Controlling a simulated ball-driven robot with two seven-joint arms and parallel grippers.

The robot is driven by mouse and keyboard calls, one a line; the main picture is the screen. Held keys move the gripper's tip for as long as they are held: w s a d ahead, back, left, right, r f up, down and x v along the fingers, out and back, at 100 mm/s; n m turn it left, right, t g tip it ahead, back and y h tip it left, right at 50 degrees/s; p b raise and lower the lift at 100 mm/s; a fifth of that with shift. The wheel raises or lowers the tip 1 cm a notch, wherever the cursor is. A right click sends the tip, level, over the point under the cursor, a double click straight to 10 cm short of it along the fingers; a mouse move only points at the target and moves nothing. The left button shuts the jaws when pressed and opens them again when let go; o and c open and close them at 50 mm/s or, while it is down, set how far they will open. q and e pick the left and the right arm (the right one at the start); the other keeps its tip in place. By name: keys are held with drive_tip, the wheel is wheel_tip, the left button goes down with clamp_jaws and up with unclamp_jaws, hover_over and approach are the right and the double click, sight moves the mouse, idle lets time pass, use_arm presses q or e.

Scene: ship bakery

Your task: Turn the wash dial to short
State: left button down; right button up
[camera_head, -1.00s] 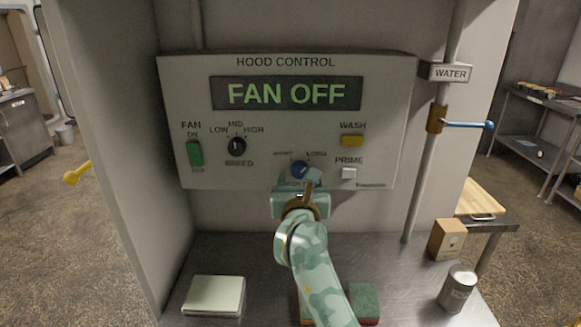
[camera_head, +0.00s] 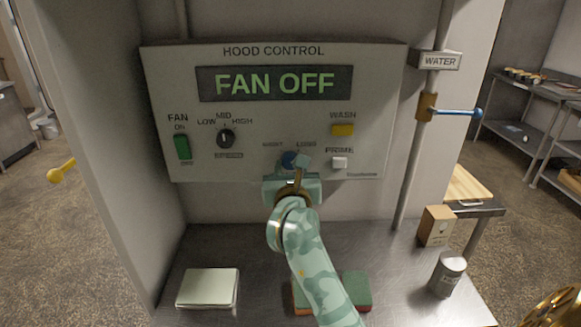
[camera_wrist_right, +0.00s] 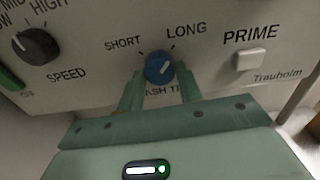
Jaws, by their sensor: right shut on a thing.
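The hood control panel (camera_head: 375,105) is on the back wall, its display reading "FAN OFF". The blue wash dial (camera_head: 288,159) is low on the panel, between the marks SHORT and LONG. In the right wrist view the dial (camera_wrist_right: 158,68) has a pale pointer line aimed to the upper right, toward LONG. My right gripper (camera_wrist_right: 159,88) is shut on the dial, one finger at each side, and partly covers the label below it. In the head view my right gripper (camera_head: 292,174) hides the dial's lower part. My left gripper is not in view.
Near the dial are the white PRIME button (camera_head: 340,162), yellow WASH button (camera_head: 343,130) and black SPEED knob (camera_head: 226,139). The green fan switch (camera_head: 182,147) is at left. A blue-handled water valve (camera_head: 450,111) is right. A sponge (camera_head: 357,289), can (camera_head: 448,274) and box (camera_head: 436,226) stand on the counter.

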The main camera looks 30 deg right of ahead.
drive_tip(key=n+p, duration=0.2)
drive_tip(key=p, duration=0.1)
drive_tip(key=n+p, duration=0.5)
drive_tip(key=p, duration=0.2)
drive_tip(key=shift+r, duration=0.35)
drive_tip(key=n+p, duration=0.8)
drive_tip(key=p, duration=0.2)
drive_tip(key=shift+s+f, duration=0.1)
drive_tip(key=shift+f+n+p, duration=0.15)
drive_tip(key=shift+n+p, duration=1.05)
drive_tip(key=shift+n, duration=0.1)
drive_tip(key=o, duration=1)
drive_tip(key=b+v, duration=0.1)
drive_tip(key=v, duration=1.5)
drive_tip(key=shift+s, duration=0.15)
drive_tip(key=shift+f, duration=0.15)
